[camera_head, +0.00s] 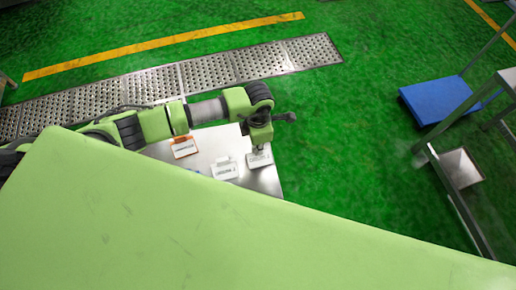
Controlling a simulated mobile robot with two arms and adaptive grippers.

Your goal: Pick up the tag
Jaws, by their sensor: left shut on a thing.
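Several tags lie on a metal table (268,183). An orange-edged tag (184,147) is at its left, a white tag (224,168) is in the middle, and another white tag (259,160) is near the right edge. My left gripper (259,149) points down at the right-hand white tag and is shut on its upper part. I cannot tell whether that tag is lifted off the table. My right gripper is not in view.
My light green body covers the lower part of the view and hides the near side of the table. A perforated metal floor grate (205,73) runs behind. A blue platform (436,99) and a metal frame (455,190) stand at the right. Green floor between is clear.

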